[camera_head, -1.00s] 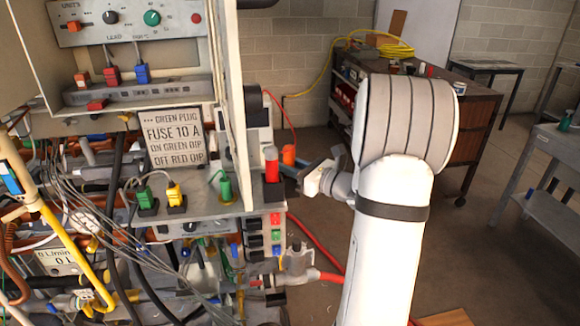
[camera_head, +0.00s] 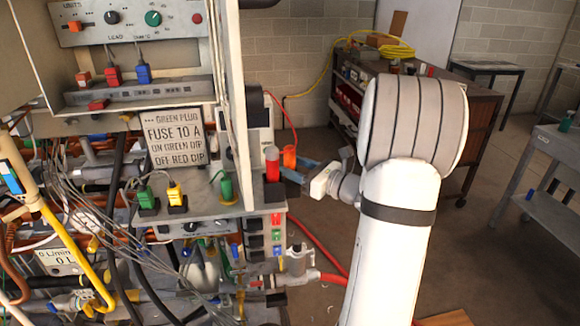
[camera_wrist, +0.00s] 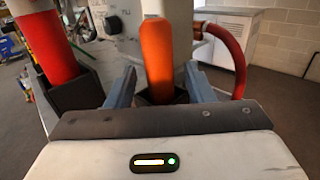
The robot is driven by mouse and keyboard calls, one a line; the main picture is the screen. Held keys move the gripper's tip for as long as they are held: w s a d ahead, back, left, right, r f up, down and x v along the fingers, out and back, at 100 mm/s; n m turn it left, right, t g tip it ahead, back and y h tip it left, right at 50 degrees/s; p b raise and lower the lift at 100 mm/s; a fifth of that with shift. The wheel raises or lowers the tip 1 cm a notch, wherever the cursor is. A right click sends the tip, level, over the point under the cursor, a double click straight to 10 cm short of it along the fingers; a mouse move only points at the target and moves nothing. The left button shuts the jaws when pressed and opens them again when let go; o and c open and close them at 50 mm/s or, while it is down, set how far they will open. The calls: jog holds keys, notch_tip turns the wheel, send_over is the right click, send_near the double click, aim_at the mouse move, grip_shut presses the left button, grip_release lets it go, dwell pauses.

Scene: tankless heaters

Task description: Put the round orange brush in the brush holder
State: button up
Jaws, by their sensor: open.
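The orange brush (camera_head: 289,157) shows as an upright rounded orange cylinder at the right end of the grey bench. In the wrist view the orange brush (camera_wrist: 157,55) stands between my two blue fingers. Its lower end is in or just in front of a dark square socket (camera_wrist: 146,99), partly hidden by my gripper body. My gripper (camera_head: 300,170) is open, with a finger on each side of the brush; I cannot tell whether either touches it. A red cylinder (camera_head: 272,162) stands just left of it in a dark square holder (camera_head: 272,192). Which holder is the brush holder is unclear.
The red cylinder (camera_wrist: 52,48) is close to my left finger in the wrist view. A red hose (camera_wrist: 232,55) curves on the right. The open cabinet panel (camera_head: 236,100) rises left of the gripper.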

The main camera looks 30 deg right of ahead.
jog(key=v, duration=1)
jog(key=shift+s, duration=0.2)
